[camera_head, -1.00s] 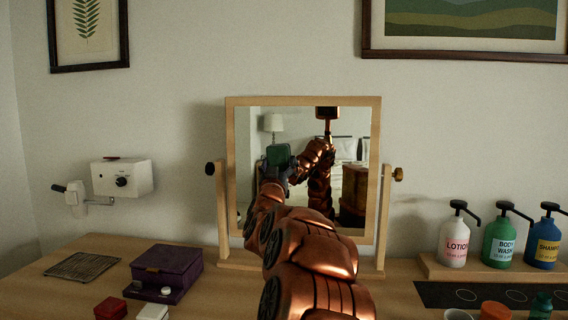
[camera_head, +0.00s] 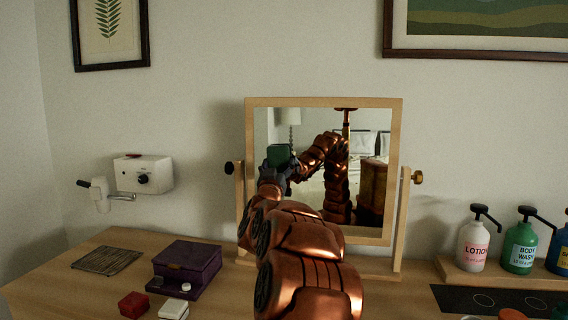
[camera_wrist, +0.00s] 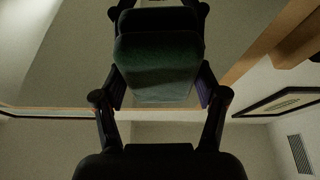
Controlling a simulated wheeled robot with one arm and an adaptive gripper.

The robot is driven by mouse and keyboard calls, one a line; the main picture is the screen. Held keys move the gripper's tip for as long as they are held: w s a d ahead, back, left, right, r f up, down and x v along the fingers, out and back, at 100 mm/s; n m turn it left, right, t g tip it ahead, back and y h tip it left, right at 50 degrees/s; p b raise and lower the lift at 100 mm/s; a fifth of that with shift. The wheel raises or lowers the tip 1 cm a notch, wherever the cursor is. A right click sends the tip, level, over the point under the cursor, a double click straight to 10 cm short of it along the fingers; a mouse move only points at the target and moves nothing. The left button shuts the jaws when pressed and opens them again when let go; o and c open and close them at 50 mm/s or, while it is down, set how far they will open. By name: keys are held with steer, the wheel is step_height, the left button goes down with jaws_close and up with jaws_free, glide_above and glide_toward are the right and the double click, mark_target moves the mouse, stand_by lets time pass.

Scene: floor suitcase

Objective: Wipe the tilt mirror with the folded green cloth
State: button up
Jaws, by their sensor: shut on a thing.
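The tilt mirror (camera_head: 396,150) stands upright on the counter in a light wooden frame between two posts, with a knob on each side. My gripper (camera_wrist: 160,88) is shut on the folded green cloth (camera_wrist: 155,55), a dark green pad between its fingers in the wrist view. In the head view my gripper (camera_head: 272,178) is in front of the left part of the glass, with green at its tip. A reflection of my arm and cloth shows in the glass. I cannot tell whether the cloth touches the glass.
A purple box (camera_head: 188,265), a red block (camera_head: 133,304) and a white block (camera_head: 173,309) lie left of the mirror. A dark rack (camera_head: 106,260) is further left. Lotion (camera_head: 472,245) and body wash (camera_head: 520,247) bottles stand right on a wooden riser.

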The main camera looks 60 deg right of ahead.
steer(key=shift+a, duration=0.1)
steer(key=shift+s+a+f, duration=0.1)
steer(key=shift+s+a, duration=0.2)
steer(key=shift+a, duration=0.45)
steer(key=shift+s+a, duration=0.2)
steer(key=shift+a, duration=0.3)
steer(key=shift+s+a, duration=0.2)
steer(key=shift+a, duration=0.25)
steer(key=shift+s+a, duration=0.2)
steer(key=shift+a, duration=0.3)
steer(key=shift+s+a, duration=0.15)
steer(key=shift+a, duration=0.35)
steer(key=shift+a, duration=0.1)
steer(key=a, duration=0.1)
steer(key=s+a, duration=0.1)
steer(key=shift+a, duration=0.35)
